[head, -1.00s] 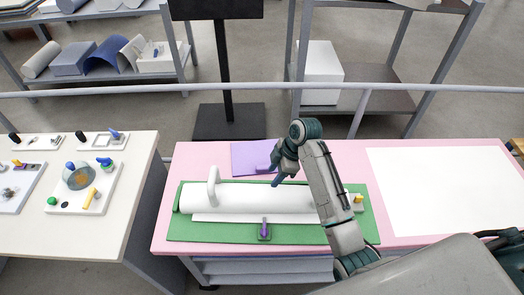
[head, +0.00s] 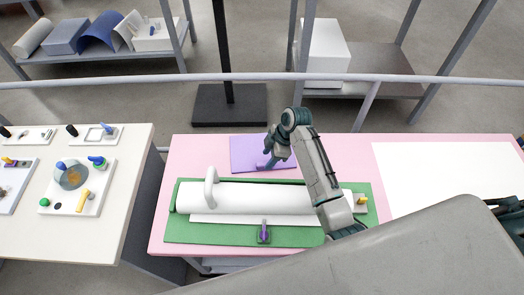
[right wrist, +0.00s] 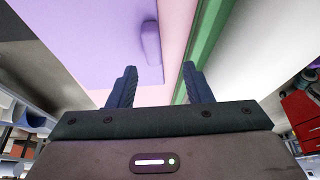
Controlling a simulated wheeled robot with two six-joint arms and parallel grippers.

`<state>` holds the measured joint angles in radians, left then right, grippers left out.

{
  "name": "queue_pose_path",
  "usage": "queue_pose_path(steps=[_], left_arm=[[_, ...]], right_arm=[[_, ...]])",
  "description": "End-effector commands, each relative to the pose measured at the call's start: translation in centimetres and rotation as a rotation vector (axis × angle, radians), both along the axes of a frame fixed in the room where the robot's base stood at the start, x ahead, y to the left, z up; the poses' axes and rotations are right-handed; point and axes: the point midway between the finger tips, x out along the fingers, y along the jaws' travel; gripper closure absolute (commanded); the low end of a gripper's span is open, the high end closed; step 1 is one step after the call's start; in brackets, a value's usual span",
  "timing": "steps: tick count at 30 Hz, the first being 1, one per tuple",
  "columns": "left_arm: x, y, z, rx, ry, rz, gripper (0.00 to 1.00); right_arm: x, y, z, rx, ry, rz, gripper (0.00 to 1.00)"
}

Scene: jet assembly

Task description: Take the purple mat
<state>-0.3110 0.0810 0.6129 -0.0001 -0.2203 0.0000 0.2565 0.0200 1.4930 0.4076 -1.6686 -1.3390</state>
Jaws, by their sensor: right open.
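The purple mat (head: 247,150) lies flat on the pink table top, behind the green mat. A small raised purple piece, like a handle, is on the mat; in the right wrist view this handle (right wrist: 151,43) stands on the purple mat (right wrist: 95,35). My right gripper (head: 268,164) is over the front right part of the purple mat, close to the handle. My left gripper is in no view.
A white cylinder body (head: 265,197) with an upright fin lies on the green mat (head: 195,233) in front. A small purple-topped block (head: 264,234) stands at its front. A white sheet (head: 445,170) covers the table's right. A grey rail (head: 300,75) runs behind the table.

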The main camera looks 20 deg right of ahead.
Motion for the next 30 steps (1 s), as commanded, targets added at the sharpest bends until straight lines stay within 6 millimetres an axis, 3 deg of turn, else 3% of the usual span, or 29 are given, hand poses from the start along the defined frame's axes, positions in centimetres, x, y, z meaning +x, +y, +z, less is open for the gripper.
queue_pose_path(steps=[12, 21, 22, 28, 30], left_arm=[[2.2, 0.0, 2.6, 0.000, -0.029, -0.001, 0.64], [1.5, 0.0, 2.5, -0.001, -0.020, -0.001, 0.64], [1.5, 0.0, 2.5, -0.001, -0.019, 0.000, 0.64], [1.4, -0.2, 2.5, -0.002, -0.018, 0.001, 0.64], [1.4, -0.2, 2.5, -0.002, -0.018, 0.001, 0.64]], right_arm=[[0.9, 1.2, -4.2, 0.000, 0.003, -0.001, 0.55], [0.9, 1.3, -4.8, 0.000, 0.000, 0.000, 0.55], [0.9, 1.3, -4.8, 0.000, 0.000, 0.000, 0.56], [0.9, 1.3, -4.8, 0.000, 0.000, 0.000, 0.96], [0.9, 1.3, -4.8, 0.000, 0.000, 0.000, 1.00]])
